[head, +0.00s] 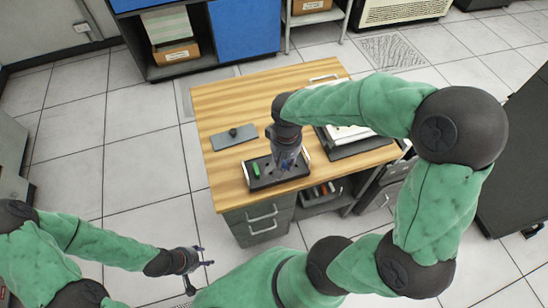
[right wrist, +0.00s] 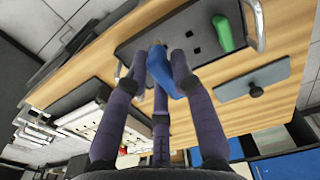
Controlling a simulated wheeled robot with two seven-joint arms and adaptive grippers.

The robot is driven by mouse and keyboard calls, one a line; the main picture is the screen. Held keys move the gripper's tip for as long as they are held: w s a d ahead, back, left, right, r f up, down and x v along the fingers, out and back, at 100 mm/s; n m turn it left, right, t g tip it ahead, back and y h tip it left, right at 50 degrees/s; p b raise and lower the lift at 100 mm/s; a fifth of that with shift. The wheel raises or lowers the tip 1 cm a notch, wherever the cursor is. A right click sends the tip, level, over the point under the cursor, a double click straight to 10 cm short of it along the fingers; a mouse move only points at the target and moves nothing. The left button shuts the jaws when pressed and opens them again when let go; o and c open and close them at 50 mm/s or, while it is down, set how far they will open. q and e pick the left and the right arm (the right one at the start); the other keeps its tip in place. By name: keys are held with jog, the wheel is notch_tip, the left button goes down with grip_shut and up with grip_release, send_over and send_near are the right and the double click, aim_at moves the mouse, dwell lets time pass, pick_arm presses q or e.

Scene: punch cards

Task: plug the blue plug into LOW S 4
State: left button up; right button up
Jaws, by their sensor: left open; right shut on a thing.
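My right gripper (head: 287,162) is over the black socket panel (head: 262,183) on the wooden desk. In the right wrist view its fingers (right wrist: 160,62) are shut on the blue plug (right wrist: 163,75). The plug's far end lies over or at the panel (right wrist: 140,38); I cannot tell whether it touches or sits in a socket. A green plug (right wrist: 222,33) stands at one end of the panel, left in the head view (head: 256,170). Dark square sockets show between the two plugs. No socket labels are readable. My left gripper (head: 203,257) is open and empty, off the desk at lower left.
A grey plate with a dark knob (head: 234,135) lies on the desk behind the panel. Metal handles (right wrist: 257,25) rise at the panel's ends. A dark tray with papers (head: 345,135) stands to the right. The desk's back left (head: 225,100) is bare.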

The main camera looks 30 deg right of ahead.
jog(key=s+d+r+p, duration=0.2)
jog(key=s+r+p, duration=0.4)
jog(key=s+r, duration=0.2)
jog(key=shift+d+r, duration=0.2)
jog(key=shift+r, duration=0.05)
dwell(0.9)
